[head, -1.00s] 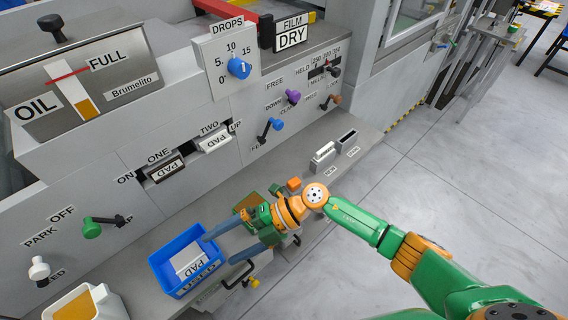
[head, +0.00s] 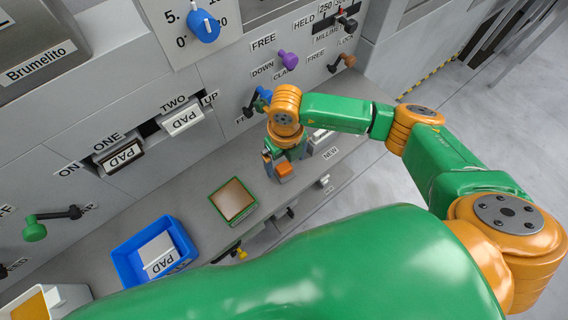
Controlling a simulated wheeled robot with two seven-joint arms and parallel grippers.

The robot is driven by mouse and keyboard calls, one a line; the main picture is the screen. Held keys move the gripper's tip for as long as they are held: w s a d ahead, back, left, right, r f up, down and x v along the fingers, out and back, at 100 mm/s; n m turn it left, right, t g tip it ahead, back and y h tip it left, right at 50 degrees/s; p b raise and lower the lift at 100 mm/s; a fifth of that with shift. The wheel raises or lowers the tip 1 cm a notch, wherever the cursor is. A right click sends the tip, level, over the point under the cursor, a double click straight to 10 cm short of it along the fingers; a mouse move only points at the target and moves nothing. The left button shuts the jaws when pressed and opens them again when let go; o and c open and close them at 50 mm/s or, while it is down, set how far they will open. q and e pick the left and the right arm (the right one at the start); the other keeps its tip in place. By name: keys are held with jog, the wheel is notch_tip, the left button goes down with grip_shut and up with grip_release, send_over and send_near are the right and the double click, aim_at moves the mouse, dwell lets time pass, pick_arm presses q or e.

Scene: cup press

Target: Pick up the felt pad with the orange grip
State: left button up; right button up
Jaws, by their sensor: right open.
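The orange grip (head: 284,169) of the felt pad shows on the grey ledge, just below my right gripper. The felt itself under the grip is mostly hidden. My right gripper (head: 280,163) points down at the grip, with its wrist above it. Its jaws are open, with a grey finger visible on the left side of the grip. I cannot tell whether the fingers touch it. My left gripper is not in view.
A green-framed plate with a brown top (head: 233,200) lies left of the grip. A blue bin (head: 127,262) holds a white pad. A blue-knobbed lever (head: 263,94) juts from the panel close to my right wrist.

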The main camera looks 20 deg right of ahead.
aim_at(284, 166)
notch_tip(284, 166, down, 4)
jog(key=shift+w+a+r, duration=0.1)
jog(key=shift+a, duration=0.05)
jog(key=c, duration=1.5)
jog(key=shift+o, duration=0.2)
jog(key=shift+r, duration=0.4)
notch_tip(284, 166, up, 3)
jog(key=shift+a+r, duration=0.1)
jog(key=shift+a, duration=0.05)
jog(key=s+a+r, duration=0.7)
jog(key=s+r, duration=0.2)
jog(key=s, duration=0.3)
